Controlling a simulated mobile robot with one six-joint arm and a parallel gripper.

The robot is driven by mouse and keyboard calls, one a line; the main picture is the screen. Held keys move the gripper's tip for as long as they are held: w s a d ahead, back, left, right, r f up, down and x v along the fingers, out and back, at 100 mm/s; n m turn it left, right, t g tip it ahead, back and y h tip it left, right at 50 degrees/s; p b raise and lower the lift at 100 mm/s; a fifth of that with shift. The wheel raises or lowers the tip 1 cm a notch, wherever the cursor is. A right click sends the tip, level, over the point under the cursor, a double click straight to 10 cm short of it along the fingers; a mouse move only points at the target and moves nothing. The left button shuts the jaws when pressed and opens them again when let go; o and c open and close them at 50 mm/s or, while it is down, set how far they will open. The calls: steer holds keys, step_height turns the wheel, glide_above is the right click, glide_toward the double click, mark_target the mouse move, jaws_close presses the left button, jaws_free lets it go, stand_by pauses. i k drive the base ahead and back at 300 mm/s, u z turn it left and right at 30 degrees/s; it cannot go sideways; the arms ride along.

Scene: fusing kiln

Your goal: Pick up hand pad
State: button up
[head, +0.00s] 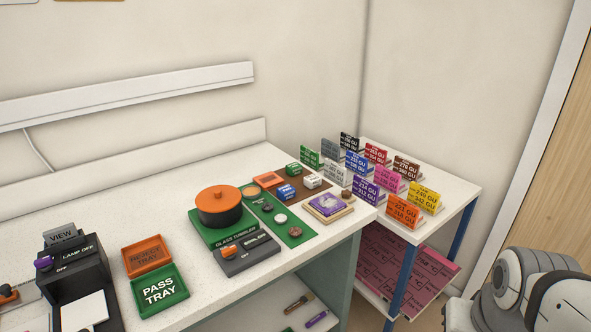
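I cannot tell for sure which thing is the hand pad, as small labels are unreadable. Several small labelled blocks sit on a brown mat at the bench's right part: a green block (293,168), a blue block (286,191) and a white block (313,181). A purple piece (327,204) lies on a pale wooden block right of them. My gripper is out of view; only white and grey links of my arm show at the lower right, apart from the bench.
The white bench (200,205) holds an orange drum (219,206) on a green base, an orange tray (147,255), a green pass tray (160,291) and a dark lamp box (75,280). A side table (455,187) bears several coloured cards. Floor room between is narrow.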

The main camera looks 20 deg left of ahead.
mark_target(284, 193)
steer(key=u, duration=0.75)
steer(key=i, duration=1.05)
steer(key=u, duration=0.7)
steer(key=k, duration=0.75)
steer(key=u, duration=0.15)
steer(key=i, duration=0.8)
steer(key=z, duration=0.1)
